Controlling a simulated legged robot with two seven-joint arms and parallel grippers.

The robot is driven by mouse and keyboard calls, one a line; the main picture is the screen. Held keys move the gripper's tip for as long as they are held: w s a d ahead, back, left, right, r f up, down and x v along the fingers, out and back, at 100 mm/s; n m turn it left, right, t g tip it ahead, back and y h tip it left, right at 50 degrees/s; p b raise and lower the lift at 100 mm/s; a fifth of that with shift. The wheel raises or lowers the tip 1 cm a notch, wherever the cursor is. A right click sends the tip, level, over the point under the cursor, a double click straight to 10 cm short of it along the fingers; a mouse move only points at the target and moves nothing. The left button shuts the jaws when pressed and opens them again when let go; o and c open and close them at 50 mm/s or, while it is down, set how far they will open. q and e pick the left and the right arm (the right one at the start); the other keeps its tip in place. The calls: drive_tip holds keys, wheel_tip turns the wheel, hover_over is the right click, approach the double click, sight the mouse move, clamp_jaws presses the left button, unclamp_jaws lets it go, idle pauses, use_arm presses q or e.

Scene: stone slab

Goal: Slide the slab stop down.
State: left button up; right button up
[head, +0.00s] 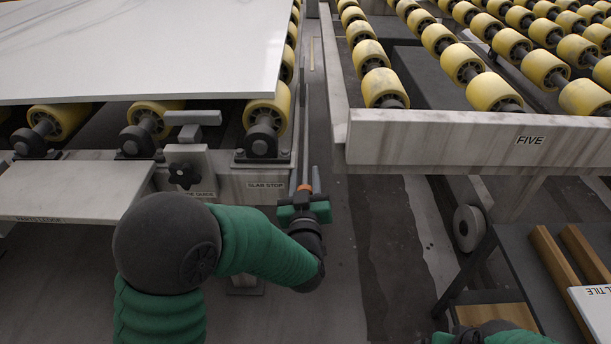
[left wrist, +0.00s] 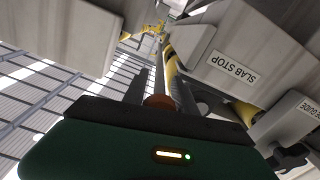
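The SLAB STOP label (head: 265,185) is on the end of the left roller frame, and it also shows in the left wrist view (left wrist: 233,70). Beside it, an orange-brown collar or knob (head: 305,187) sits on a thin upright rod, apparently the slab stop. My left gripper (head: 305,180) is at this part, one grey finger on each side. In the left wrist view the knob (left wrist: 158,100) sits close to the palm, between the fingers. Whether the fingers press on it cannot be told. Only a bit of my right arm shows at the bottom edge; its gripper is not visible.
A large pale slab (head: 140,45) lies on yellow rollers at left. A guide block with a black star knob (head: 184,175) and a ledge (head: 75,190) stand left of the label. Across a narrow floor gap is the FIVE roller frame (head: 430,140). A dark cart (head: 540,260) is at lower right.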

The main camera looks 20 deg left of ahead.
use_arm(q)
drive_tip(key=o, duration=0.4)
drive_tip(key=shift+f, duration=0.2)
drive_tip(key=shift+r, duration=0.1)
drive_tip(key=shift+s+d, duration=0.1)
drive_tip(key=shift+s, duration=0.1)
drive_tip(key=p+v, duration=1.5)
drive_tip(key=v, duration=0.1)
drive_tip(key=shift+s+d, duration=0.1)
drive_tip(key=shift+s, duration=0.1)
